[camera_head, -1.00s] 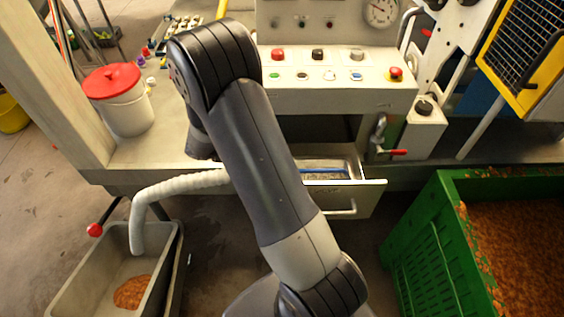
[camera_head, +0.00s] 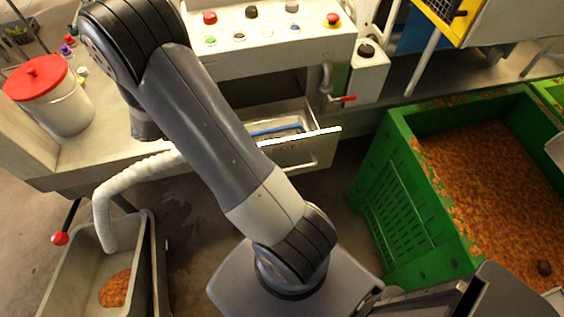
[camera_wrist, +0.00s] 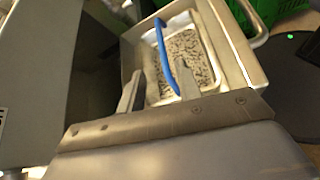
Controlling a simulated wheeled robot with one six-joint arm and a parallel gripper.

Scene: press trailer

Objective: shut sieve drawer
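The sieve drawer (camera_head: 298,153) stands pulled out under the control panel in the head view, with a bar handle on its front. A tray with a blue strip lies inside it. In the wrist view the drawer (camera_wrist: 236,45) fills the upper middle, holding a sieve tray of grey speckled grains (camera_wrist: 190,58) with a blue handle (camera_wrist: 163,50). My gripper (camera_wrist: 158,84) is open and empty, its two fingers apart above the near part of the drawer. Whether they touch the drawer I cannot tell. In the head view my arm hides the gripper.
A green crate of brownish pellets (camera_head: 385,205) stands right of the drawer. A grey bin (camera_head: 75,270) under a white hose (camera_head: 125,185) is at lower left. A red-lidded bucket (camera_head: 55,115) stands on the bench. A red-handled valve (camera_head: 340,98) sits above the drawer's right side.

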